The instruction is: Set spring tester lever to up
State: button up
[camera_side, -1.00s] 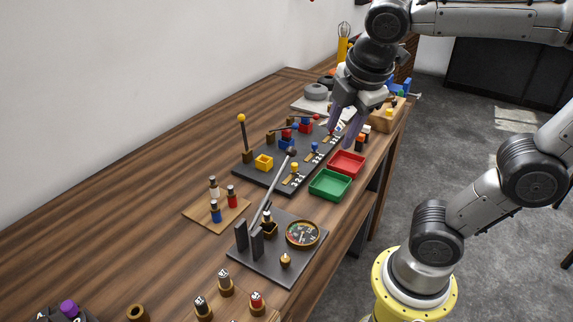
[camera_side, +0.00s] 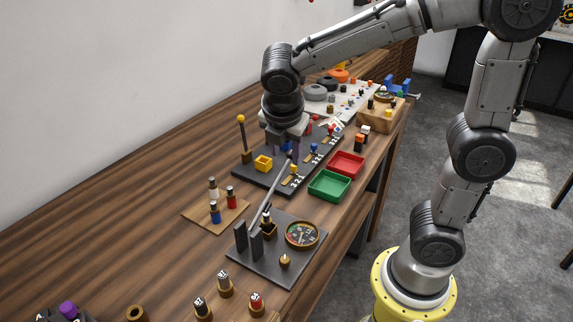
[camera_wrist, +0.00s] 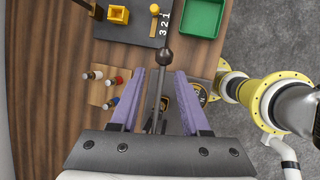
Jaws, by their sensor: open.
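The spring tester (camera_side: 268,270) is a dark plate with two dark uprights, a round dial (camera_side: 302,234) and a small cup. Its grey lever (camera_side: 262,210) slants up from the uprights toward the back right; its knob end is hidden by my gripper in the side view. In the wrist view the dark ball knob (camera_wrist: 164,56) shows just beyond the fingertips, with the lever rod (camera_wrist: 154,103) running between the fingers. My gripper (camera_side: 285,150) is open, pointing down at the lever's knob end, with its purple fingers either side of the rod. I cannot tell whether they touch it.
A dark board (camera_side: 240,178) with small levers and a yellow cup (camera_side: 263,162) lies behind the tester. Green (camera_side: 330,185) and red (camera_side: 346,165) trays stand right of it. A wooden peg board (camera_side: 200,218) lies left. Bare table extends at the left.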

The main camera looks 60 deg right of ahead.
jog(key=x, duration=0.6)
jog(key=shift+r, duration=0.1)
jog(key=c, duration=0.7)
grip_shut()
